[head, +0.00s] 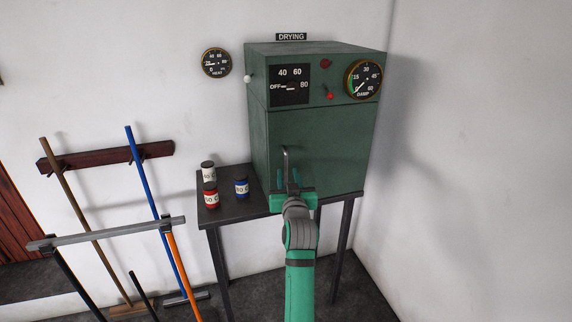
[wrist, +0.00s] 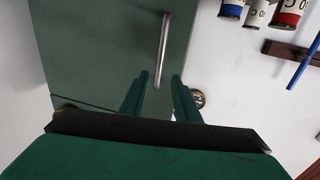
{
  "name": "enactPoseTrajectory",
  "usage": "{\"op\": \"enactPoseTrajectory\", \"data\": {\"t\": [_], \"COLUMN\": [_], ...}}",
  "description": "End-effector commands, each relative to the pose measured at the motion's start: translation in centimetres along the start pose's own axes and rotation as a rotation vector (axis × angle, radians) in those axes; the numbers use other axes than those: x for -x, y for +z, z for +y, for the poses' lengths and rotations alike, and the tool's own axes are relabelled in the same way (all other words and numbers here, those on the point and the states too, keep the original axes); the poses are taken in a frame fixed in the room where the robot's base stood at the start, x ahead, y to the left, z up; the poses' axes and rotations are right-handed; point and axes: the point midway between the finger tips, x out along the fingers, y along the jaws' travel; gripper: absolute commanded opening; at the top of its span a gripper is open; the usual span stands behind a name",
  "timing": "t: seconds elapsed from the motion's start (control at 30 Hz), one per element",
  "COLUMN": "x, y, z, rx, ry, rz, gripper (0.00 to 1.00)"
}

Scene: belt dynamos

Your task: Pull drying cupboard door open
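The green drying cupboard (head: 265,75) stands on a dark table under a "DRYING" sign. Its lower front is a plain green door (head: 325,145), which looks closed; it also fills the left of the wrist view (wrist: 95,45). A thin upright metal handle (head: 286,157) is on the door's left side and shows in the wrist view (wrist: 164,45). My gripper (head: 288,178) is in front of the handle's lower part. In the wrist view its two fingers (wrist: 160,76) are apart, with one end of the handle showing between them. Contact is not visible.
Three small labelled jars, white (head: 208,172), red (head: 210,195) and blue (head: 241,187), stand on the table (head: 225,215) left of the cupboard. Dials and a red switch (head: 329,93) are above the door. Brooms and a grey rail (head: 105,235) stand at left. A wall is close on the right.

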Motion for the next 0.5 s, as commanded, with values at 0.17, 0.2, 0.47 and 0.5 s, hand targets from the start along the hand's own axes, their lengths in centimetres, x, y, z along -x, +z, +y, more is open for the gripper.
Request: {"op": "enactPoseTrajectory", "data": {"t": [0.17,0.2,0.47,0.5], "x": [-3.3,-4.0,-7.1,-7.3], "y": [0.0,-0.1,0.0,0.0], "z": [0.2,0.3,0.3,0.4], "rx": [0.0,0.0,0.001,0.001], "ry": [0.002,0.003,0.003,0.004], "rz": [-0.001,-0.001,0.0,0.0], "gripper": [0.29,0.29,0.29,0.29]}}
